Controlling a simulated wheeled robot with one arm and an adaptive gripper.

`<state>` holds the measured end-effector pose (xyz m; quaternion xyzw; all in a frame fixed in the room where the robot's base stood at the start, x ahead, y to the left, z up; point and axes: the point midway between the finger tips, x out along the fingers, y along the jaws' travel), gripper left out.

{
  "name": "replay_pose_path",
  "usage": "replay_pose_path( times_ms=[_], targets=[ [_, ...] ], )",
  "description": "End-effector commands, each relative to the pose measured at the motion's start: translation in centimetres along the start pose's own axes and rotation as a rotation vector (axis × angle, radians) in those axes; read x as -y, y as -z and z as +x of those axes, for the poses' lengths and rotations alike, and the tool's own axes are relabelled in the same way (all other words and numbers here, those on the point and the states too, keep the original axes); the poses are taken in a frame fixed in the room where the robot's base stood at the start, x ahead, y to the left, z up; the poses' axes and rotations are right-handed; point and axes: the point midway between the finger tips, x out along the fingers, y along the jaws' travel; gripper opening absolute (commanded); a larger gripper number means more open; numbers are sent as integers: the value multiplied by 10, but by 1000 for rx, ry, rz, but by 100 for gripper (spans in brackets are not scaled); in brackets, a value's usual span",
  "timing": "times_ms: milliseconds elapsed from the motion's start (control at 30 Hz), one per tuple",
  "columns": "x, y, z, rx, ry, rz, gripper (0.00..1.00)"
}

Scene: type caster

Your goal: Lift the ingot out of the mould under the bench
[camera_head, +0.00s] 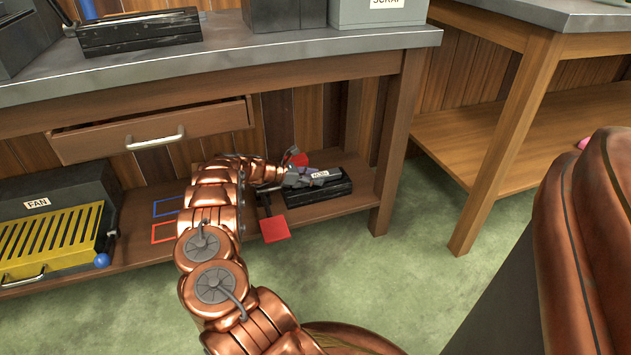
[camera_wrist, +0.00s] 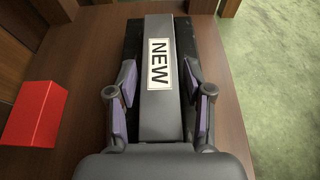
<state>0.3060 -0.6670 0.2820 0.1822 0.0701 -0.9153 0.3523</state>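The ingot (camera_wrist: 160,115) is a grey bar with a white NEW label, lying lengthwise in the black mould (camera_wrist: 216,60). In the head view the black mould (camera_head: 325,196) sits on the low shelf under the bench, near the right leg; my gripper (camera_head: 298,178) covers part of it. In the wrist view my gripper (camera_wrist: 160,80) has one purple-padded finger on each side of the ingot. The fingertips are close to its sides, with narrow dark gaps seeming to show, so it looks open around the ingot. The ingot's near end is hidden by my gripper's body.
A red block (camera_wrist: 35,113) lies left of the mould. A red plate (camera_head: 275,229) shows at the shelf's front edge. The bench leg (camera_head: 398,145) stands right of the mould. An open drawer (camera_head: 150,130) hangs above the shelf. A fan box (camera_head: 60,190) stands at left.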

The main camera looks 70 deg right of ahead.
Motion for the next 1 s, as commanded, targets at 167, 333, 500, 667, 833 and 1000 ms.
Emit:
replay_pose_path(
  times_ms=[167, 333, 500, 667, 833, 1000],
  targets=[
    [0, 0, 0, 0, 0, 0, 29],
    [0, 0, -1, 0, 0, 0, 11],
    [0, 0, -1, 0, 0, 0, 0],
    [0, 1, -1, 0, 0, 0, 0],
    [0, -1, -1, 2, -1, -1, 0],
    [0, -1, -2, 2, -1, 0, 0]
  ],
)
